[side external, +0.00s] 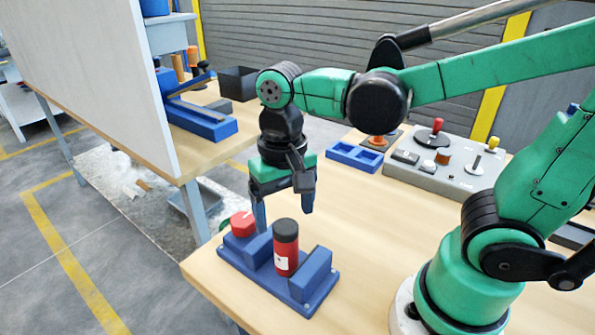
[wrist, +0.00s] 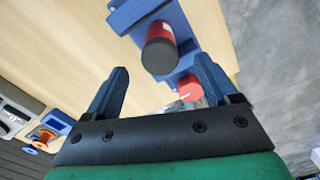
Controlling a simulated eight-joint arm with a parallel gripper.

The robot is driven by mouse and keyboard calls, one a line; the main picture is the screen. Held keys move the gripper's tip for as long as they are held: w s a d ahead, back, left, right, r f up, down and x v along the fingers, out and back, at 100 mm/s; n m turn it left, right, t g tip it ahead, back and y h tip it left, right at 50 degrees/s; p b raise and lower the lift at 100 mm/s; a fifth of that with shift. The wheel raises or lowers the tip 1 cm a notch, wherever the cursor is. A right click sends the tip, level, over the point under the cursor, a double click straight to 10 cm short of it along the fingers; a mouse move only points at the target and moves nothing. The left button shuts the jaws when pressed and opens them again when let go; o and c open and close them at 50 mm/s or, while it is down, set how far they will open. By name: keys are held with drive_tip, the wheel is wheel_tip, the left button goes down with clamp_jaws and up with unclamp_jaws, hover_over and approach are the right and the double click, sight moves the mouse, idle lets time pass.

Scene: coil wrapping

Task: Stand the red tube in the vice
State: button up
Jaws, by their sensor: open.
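The red tube (side external: 284,262), with a black cap and a small white label, stands about upright in the blue vice (side external: 262,276), between its two blue blocks. I cannot tell whether both blocks touch it. A red knob (side external: 242,224) sits at the vice's left end. My gripper (side external: 284,208) is open and empty, pointing down, just above and behind the tube. In the wrist view the tube (wrist: 163,35) shows cap-first, just beyond the space between the open fingers (wrist: 162,72), clear of both. The vice (wrist: 185,20) is partly hidden behind the tube there.
A grey control panel (side external: 448,172) with red and yellow knobs stands at the back right. A blue two-pocket tray (side external: 355,157) lies beside it. A white partition (side external: 90,75) stands at the left. The wooden tabletop (side external: 350,215) right of the vice is clear.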

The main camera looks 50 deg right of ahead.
wheel_tip(320, 180, up, 5)
drive_tip(key=w+d+f+n+t, duration=0.2)
drive_tip(key=d+f+n+t, duration=0.1)
drive_tip(key=t, duration=0.4)
drive_tip(key=shift+d+f+n, duration=0.3)
drive_tip(key=shift+d+n, duration=0.5)
drive_tip(key=shift+d, duration=0.2)
